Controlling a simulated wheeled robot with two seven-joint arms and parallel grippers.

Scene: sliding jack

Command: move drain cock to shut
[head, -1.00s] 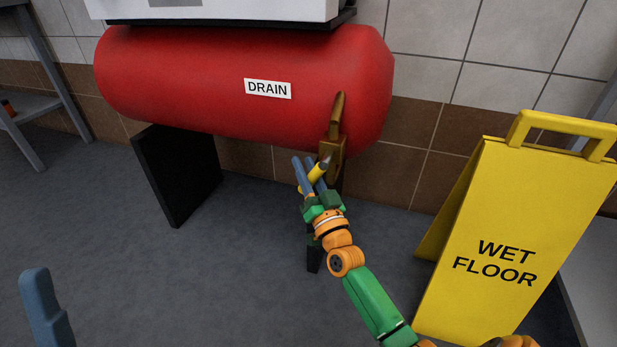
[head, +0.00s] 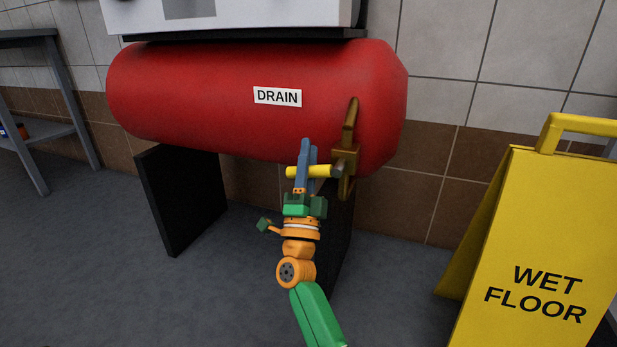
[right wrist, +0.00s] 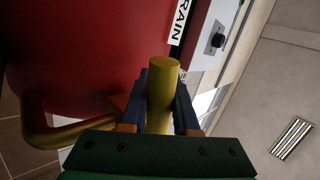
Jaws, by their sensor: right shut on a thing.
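The drain cock is a brass valve body (head: 347,160) with a pipe, at the lower right of the red tank (head: 190,95) in the head view. Its yellow handle (head: 320,171) points left, about level, from the brass body. My right gripper (head: 308,150) is shut on the handle, with its blue fingers on both sides. In the right wrist view, the handle (right wrist: 163,75) stands between the two fingers, its round end showing. The fingers hide part of the handle in the head view. My left gripper is not in view.
A white DRAIN label (head: 278,97) is on the tank. A black support (head: 185,200) stands under the tank on the left. A yellow wet floor sign (head: 545,240) stands at the right. A grey shelf (head: 50,130) is at the far left. The floor between is clear.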

